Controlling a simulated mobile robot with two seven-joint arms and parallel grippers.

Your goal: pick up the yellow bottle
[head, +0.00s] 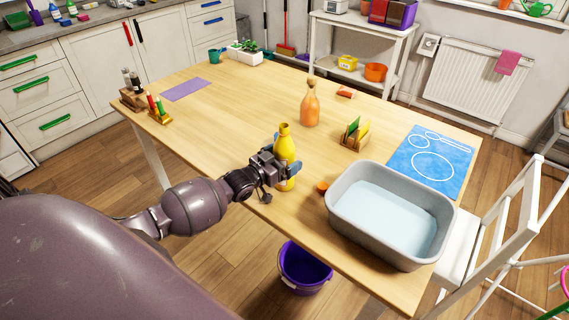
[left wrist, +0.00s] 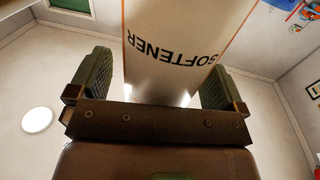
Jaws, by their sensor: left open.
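The yellow bottle (head: 285,145) stands upright on the wooden table near its front edge. My left gripper (head: 284,164) is open at the bottle, with its fingers around the body. In the left wrist view the bottle (left wrist: 180,40) with a "SOFTENER" label fills the space between the two open fingers (left wrist: 155,85). A gap shows between the left finger and the bottle; contact at the right finger cannot be told. The lower part of the bottle is partly hidden by the gripper in the head view. My right gripper is not in view.
A grey basin (head: 335,215) of water stands right of the bottle, with a small orange cap (head: 321,187) between them. An orange bottle (head: 310,107) and a wooden holder (head: 352,141) stand behind. The table's left middle is clear. A purple bucket (head: 303,272) is on the floor.

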